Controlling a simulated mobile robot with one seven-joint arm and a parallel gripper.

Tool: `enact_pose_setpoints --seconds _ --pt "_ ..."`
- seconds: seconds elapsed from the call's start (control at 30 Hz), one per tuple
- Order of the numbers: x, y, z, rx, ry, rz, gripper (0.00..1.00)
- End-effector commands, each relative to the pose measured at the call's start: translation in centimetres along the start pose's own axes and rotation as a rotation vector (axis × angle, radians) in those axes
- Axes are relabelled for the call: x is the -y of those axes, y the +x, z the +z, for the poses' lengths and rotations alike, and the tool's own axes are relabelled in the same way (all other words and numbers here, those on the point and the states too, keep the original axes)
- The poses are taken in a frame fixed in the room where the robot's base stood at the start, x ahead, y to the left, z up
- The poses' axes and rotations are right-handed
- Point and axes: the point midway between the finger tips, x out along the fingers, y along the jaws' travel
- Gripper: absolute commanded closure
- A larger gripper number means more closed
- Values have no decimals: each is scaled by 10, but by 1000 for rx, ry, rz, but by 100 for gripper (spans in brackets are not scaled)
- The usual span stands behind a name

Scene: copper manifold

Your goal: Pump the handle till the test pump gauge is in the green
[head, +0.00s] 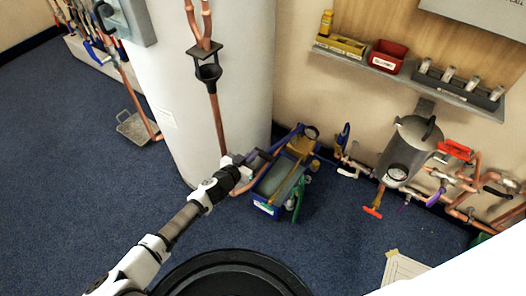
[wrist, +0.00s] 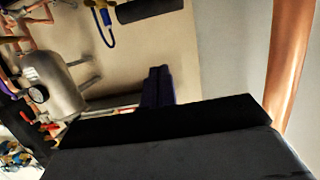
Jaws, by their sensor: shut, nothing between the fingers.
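The test pump (head: 265,207) is a blue box-like unit on the blue carpet, right of the big white cylinder, with a yellow part at its back. A small round dial (head: 311,132) shows at its back; its reading is too small to make out. A long bar that looks like the handle (head: 287,186) slants across the top. My gripper (head: 248,163) is at the pump's left side, shut and empty; I cannot tell whether it touches the pump. The pump is not clear there.
A copper pipe (head: 219,125) runs down the white cylinder (head: 178,90) close behind my gripper. A grey vessel with a gauge (head: 404,150) and copper pipework stand to the right. A wall shelf (head: 410,80) holds trays. Carpet is free in front of the pump.

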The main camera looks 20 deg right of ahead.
Motion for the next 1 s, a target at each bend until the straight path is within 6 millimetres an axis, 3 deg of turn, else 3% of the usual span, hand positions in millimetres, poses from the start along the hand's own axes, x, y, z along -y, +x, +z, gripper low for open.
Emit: enact_pose_setpoints --seconds 0.23,0.8,1.0 --pt "-1 17 1 -1 -1 2 100" --pt "-1 103 2 1 -1 1 100" --pt "0 90 29 1 -4 -3 100"
